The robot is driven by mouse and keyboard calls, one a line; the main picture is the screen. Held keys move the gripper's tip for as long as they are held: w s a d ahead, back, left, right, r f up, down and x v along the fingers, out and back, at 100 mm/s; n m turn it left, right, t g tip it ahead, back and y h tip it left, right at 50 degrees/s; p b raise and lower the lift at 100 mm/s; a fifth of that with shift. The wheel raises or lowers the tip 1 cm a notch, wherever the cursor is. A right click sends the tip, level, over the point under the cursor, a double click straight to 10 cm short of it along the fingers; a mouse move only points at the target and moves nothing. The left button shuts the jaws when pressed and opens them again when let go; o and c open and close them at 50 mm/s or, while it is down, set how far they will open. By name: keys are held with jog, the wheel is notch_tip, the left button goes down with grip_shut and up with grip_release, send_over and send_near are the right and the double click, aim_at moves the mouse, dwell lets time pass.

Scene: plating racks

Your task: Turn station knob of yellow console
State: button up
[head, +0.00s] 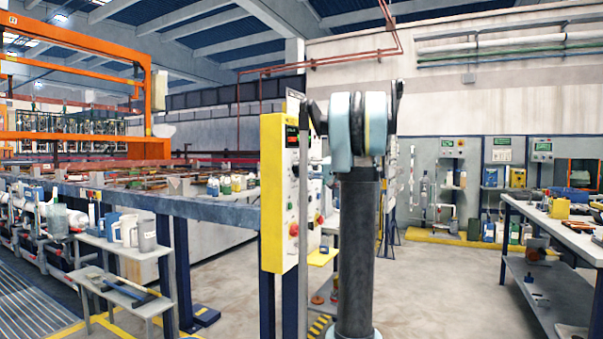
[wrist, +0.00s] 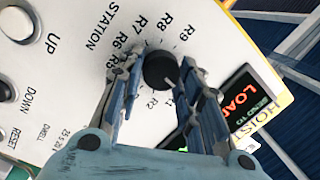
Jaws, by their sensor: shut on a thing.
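The yellow console (head: 272,195) stands upright left of centre in the head view, its yellow side and narrow light front showing. In the wrist view its white panel (wrist: 70,95) appears turned, with STATION lettering and R labels around the round black station knob (wrist: 157,66). My gripper (wrist: 162,72) is shut on this knob, one finger on each side. The fingers cover some of the labels. A faint light mark shows on the knob's lower right, but its exact setting is hard to read. My gripper cannot be made out in the head view.
The panel also bears UP (wrist: 16,24) and DOWN (wrist: 7,88) buttons and a lit red display (wrist: 238,97). A small bench (head: 140,250) with jugs stands left of the console. A workbench (head: 550,225) is at the right, with open floor (head: 445,290) before it.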

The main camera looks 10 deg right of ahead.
jog(key=shift+f+m+t, duration=0.15)
jog(key=shift+m, duration=0.95)
jog(key=shift+f+m+t, duration=0.1)
jog(key=shift+m+t, duration=0.05)
jog(key=shift+m, duration=0.95)
jog(key=o, duration=1.1)
jog(key=v, duration=1.2)
jog(key=shift+w, duration=0.15)
